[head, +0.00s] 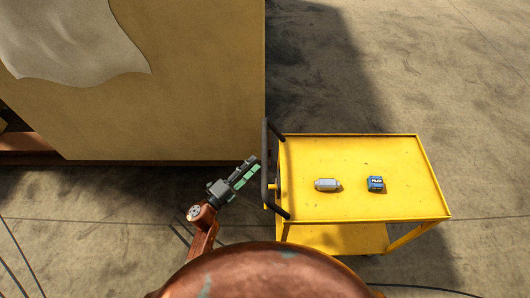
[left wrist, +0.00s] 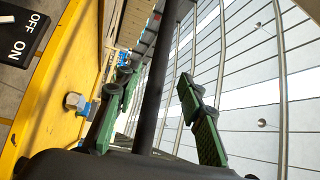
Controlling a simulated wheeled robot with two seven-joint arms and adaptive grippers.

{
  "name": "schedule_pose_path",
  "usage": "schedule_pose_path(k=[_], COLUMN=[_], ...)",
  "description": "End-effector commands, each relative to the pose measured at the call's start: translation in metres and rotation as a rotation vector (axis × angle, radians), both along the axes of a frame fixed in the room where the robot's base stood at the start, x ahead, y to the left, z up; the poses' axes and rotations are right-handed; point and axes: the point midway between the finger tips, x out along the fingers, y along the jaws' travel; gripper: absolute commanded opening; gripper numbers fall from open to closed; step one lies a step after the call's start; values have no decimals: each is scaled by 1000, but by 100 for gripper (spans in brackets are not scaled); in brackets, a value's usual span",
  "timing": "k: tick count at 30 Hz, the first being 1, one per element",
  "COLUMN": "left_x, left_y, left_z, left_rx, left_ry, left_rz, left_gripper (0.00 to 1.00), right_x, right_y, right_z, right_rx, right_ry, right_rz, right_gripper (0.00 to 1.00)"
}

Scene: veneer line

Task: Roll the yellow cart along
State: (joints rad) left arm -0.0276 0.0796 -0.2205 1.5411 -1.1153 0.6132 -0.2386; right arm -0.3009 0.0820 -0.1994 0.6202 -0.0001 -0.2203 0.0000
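The yellow cart (head: 350,155) stands right of centre in the head view, with a flat top, a lower shelf and a dark upright push handle (head: 265,165) at its left end. My left gripper (head: 254,166) is at the handle's left side, tilted up to the right. In the left wrist view the gripper's green-padded fingers (left wrist: 155,82) are spread apart. The dark handle bar (left wrist: 155,85) runs between them in the picture, with gaps on both sides. Whether it touches the palm is unclear. My right gripper is in neither view.
A grey cylindrical part (head: 327,185) and a small blue box (head: 375,184) lie on the cart top. A large tan cabinet (head: 190,110) stands at upper left, close to the handle. Concrete floor (head: 460,90) is open behind and right; a dark cable (head: 425,288) lies in front.

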Motion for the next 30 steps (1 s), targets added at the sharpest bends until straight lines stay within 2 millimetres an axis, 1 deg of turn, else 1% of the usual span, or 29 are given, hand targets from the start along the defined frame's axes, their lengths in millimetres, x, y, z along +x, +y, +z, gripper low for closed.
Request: schedule_pose_path(k=[9, 15, 25, 30], left_x=[35, 49, 52, 51], left_y=[-34, -47, -50, -50], left_z=[7, 9, 9, 9], left_rx=[-2, -3, -1, -1], left_ry=[1, 2, 3, 3], left_rz=[1, 2, 2, 2], left_gripper=[36, 36, 36, 25], right_x=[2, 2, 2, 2], right_y=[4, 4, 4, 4], right_z=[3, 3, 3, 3], right_rx=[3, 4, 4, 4], right_ry=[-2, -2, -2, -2], right_rz=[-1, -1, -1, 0], right_gripper=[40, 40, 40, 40])
